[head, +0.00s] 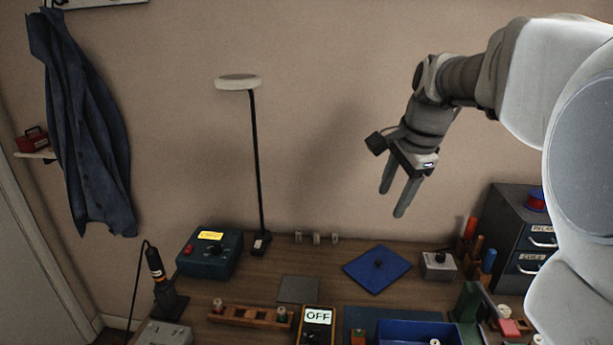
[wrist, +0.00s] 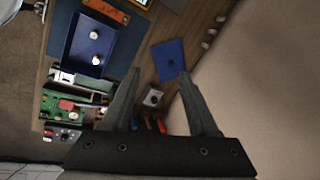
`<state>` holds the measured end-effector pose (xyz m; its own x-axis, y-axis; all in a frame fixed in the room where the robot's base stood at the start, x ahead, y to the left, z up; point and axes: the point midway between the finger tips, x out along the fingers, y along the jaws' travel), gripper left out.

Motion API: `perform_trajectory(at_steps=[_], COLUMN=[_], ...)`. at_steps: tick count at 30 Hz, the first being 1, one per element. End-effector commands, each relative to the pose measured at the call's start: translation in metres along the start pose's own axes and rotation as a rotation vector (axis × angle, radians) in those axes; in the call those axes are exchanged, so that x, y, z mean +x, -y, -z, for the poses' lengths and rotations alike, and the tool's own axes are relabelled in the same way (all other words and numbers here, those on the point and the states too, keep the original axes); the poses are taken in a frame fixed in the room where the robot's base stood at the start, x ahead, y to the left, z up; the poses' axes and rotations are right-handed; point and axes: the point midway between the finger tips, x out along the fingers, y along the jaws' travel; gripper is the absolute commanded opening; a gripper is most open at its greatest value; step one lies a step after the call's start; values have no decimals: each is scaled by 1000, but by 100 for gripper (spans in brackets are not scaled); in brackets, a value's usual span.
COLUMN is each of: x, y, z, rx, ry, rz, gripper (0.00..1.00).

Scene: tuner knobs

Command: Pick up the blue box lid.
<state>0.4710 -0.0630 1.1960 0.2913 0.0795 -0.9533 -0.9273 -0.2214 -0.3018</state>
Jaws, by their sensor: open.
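In the wrist view the lid (wrist: 168,58) shows at upper middle, beyond my fingertips. My gripper (head: 393,201) is open and empty, high above the bench and above the lid in the head view, with its fingers pointing down. In the wrist view my gripper (wrist: 159,88) has its two fingers spread apart. Nothing is between them.
An open blue box (head: 405,332) stands at the front edge of view. A small grey box with a knob (head: 438,265) sits right of the lid, near upright tools and a dark drawer cabinet (head: 520,247). A grey plate (head: 298,290) and tall lamp (head: 256,170) are left.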

Motion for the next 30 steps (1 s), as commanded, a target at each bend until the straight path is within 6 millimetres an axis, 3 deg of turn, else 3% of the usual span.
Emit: perform_trajectory(at_steps=[6,15,21,30], x=[50,132,184,222], y=[44,83,94,96], z=[43,95,118,129], rx=[361,829,1074,1222], ry=[4,-30,-65,-90], rz=[-56,-128,-168,-190], gripper=[60,60,60,60])
